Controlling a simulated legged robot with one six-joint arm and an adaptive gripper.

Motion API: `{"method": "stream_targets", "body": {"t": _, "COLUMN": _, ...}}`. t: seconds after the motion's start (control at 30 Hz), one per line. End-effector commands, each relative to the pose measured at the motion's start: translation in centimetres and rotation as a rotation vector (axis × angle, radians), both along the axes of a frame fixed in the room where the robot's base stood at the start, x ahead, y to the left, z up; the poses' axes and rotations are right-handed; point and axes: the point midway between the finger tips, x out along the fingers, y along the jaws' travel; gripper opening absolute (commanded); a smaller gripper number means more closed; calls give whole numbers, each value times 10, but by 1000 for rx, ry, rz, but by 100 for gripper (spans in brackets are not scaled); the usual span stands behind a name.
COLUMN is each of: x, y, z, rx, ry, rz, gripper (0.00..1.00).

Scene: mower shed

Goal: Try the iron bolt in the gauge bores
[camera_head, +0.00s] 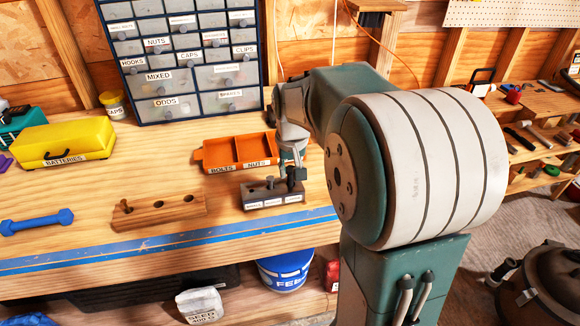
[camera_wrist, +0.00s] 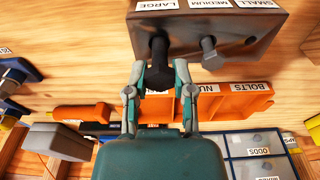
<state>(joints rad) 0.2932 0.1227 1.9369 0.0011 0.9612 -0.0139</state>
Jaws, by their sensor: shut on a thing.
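The gauge block (camera_wrist: 255,45) is dark brown, with labels LARGE, MEDIUM and SMALL on its face. In the head view it stands near the bench's front edge (camera_head: 262,203). My gripper (camera_wrist: 158,82) is shut on a dark bolt (camera_wrist: 158,62), apparently the iron bolt, at the LARGE bore. The bolt's lower end meets the block there; how deep it sits I cannot tell. A grey bolt (camera_wrist: 209,50) stands in the MEDIUM bore. In the head view my gripper (camera_head: 291,178) is over the block's right end and largely hides the held bolt.
An orange tray (camera_head: 228,153) labelled BOLTS and NUTS lies behind the gauge block. Left of it is a wooden block (camera_head: 180,212) with bores and one dark peg. A blue dumbbell-shaped thing (camera_head: 38,222) and yellow BATTERIES case (camera_head: 63,141) lie further left. A drawer cabinet (camera_head: 186,55) stands behind.

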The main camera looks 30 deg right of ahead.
Motion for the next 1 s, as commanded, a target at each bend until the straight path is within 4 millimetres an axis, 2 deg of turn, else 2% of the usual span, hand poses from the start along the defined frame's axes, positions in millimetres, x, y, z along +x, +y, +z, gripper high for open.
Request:
{"method": "stream_targets", "body": {"t": 0.83, "x": 0, "y": 0, "z": -18, "rx": 0, "ry": 0, "rz": 0, "gripper": 0}}
{"method": "stream_targets", "body": {"t": 0.87, "x": 0, "y": 0, "z": -18, "rx": 0, "ry": -1, "rz": 0, "gripper": 41}}
{"method": "stream_targets", "body": {"t": 0.9, "x": 0, "y": 0, "z": -18, "rx": 0, "ry": -1, "rz": 0, "gripper": 59}}
{"method": "stream_targets", "body": {"t": 0.93, "x": 0, "y": 0, "z": -18, "rx": 0, "ry": -1, "rz": 0, "gripper": 72}}
{"method": "stream_targets", "body": {"t": 1.0, "x": 0, "y": 0, "z": -18, "rx": 0, "ry": -1, "rz": 0, "gripper": 72}}
